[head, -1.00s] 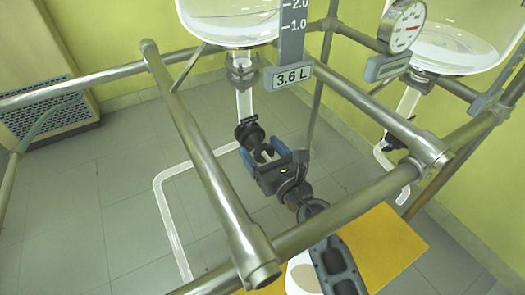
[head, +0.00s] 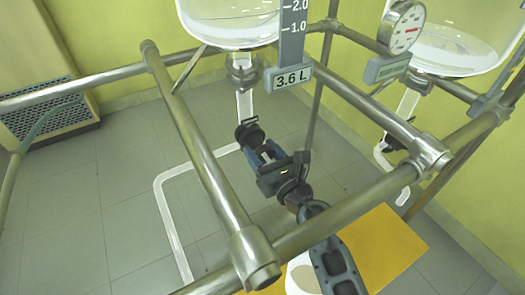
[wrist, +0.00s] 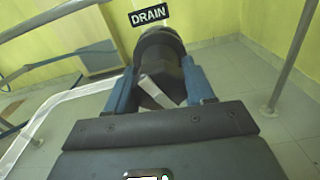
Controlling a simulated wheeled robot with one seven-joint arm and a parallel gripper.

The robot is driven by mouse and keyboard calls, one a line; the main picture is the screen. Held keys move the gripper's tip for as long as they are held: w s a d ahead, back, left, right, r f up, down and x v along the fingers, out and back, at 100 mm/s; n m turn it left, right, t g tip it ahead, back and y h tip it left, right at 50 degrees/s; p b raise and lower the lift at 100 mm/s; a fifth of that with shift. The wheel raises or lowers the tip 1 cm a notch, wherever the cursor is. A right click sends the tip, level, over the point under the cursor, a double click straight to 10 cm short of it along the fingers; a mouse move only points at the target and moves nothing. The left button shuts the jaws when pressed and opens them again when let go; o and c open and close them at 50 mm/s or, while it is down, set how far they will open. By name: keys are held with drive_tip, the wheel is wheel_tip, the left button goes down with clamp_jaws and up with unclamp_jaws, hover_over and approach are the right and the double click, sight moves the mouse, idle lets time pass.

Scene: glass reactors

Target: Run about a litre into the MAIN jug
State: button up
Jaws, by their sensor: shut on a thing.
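The glass reactor (head: 228,28) at upper left carries a level display (head: 292,78) reading 3.6 L. Below its outlet is a dark drain valve (head: 249,132). In the wrist view the valve (wrist: 160,48) bears a DRAIN label (wrist: 149,14). My gripper (head: 262,155) is shut on the valve's dark handle, with its blue fingers on either side; the fingers hide part of the grip. A white vessel (head: 298,278), perhaps a jug, is partly hidden behind my arm, and no name on it is readable.
Metal frame rails (head: 200,140) cross in front of and around my arm. A second reactor (head: 455,50) with a round gauge (head: 402,28) stands at right. A yellow surface (head: 385,245) lies below. A white pipe (head: 170,215) bends near the floor.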

drive_tip(key=m+p, duration=0.3)
drive_tip(key=m, duration=0.2)
drive_tip(key=shift+r, duration=0.1)
drive_tip(key=m+p, duration=0.2)
drive_tip(key=m, duration=0.4)
drive_tip(key=shift+p, duration=0.4)
drive_tip(key=m+p, duration=0.2)
drive_tip(key=m, duration=0.3)
drive_tip(key=shift+m, duration=0.4)
drive_tip(key=shift+m+p, duration=1.25)
drive_tip(key=shift+m, duration=1.25)
drive_tip(key=shift+f, duration=0.2)
drive_tip(key=o, duration=1)
drive_tip(key=shift+r, duration=0.1)
